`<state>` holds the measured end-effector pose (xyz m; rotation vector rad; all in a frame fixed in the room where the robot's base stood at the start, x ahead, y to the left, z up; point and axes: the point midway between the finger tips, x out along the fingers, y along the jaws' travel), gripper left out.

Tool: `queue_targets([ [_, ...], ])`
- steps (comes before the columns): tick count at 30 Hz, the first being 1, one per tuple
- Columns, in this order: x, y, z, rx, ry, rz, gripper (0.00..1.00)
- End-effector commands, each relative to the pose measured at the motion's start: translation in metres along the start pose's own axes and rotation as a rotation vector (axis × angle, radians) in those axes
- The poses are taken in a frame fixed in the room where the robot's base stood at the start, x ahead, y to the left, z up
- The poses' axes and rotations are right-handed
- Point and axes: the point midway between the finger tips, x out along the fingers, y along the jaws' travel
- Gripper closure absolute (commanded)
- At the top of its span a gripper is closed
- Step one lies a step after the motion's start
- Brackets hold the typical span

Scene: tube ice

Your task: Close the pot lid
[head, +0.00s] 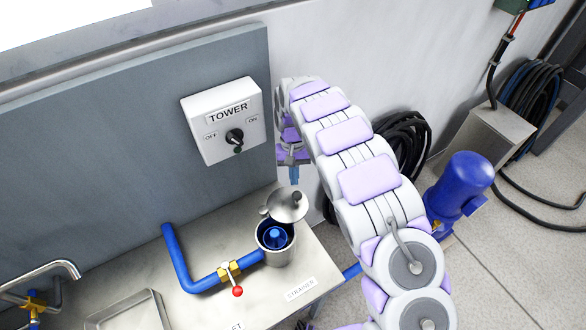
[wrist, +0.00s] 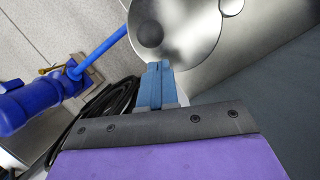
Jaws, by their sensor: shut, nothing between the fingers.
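The metal pot (head: 274,258) stands on the steel counter beside the "STRAINER" label, its mouth open with a blue part inside. Its round metal lid (head: 284,212) is raised and tilted at the pot's far side, with a dark knob (head: 296,196) on its face. In the wrist view the lid (wrist: 195,40) fills the upper middle, with the knob (wrist: 150,34) on its left part. My gripper (head: 294,175) is just above and behind the lid in the head view. Its blue fingers (wrist: 157,78) are shut and empty near the lid's edge; contact is unclear.
A blue pipe (head: 185,272) with a red-knobbed valve (head: 237,291) joins the pot from the left. The TOWER switch box (head: 222,122) is on the wall panel, left of my arm. Black hoses (head: 405,140) and a blue motor (head: 460,190) are to the right.

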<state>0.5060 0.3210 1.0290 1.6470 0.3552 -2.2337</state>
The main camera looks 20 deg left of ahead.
Motion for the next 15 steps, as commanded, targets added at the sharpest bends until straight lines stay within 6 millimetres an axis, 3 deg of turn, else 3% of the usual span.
queue_targets([
  [15, 0.0053, 0.0006, 0.0089, 0.001, -0.001, -0.001, 1.0],
])
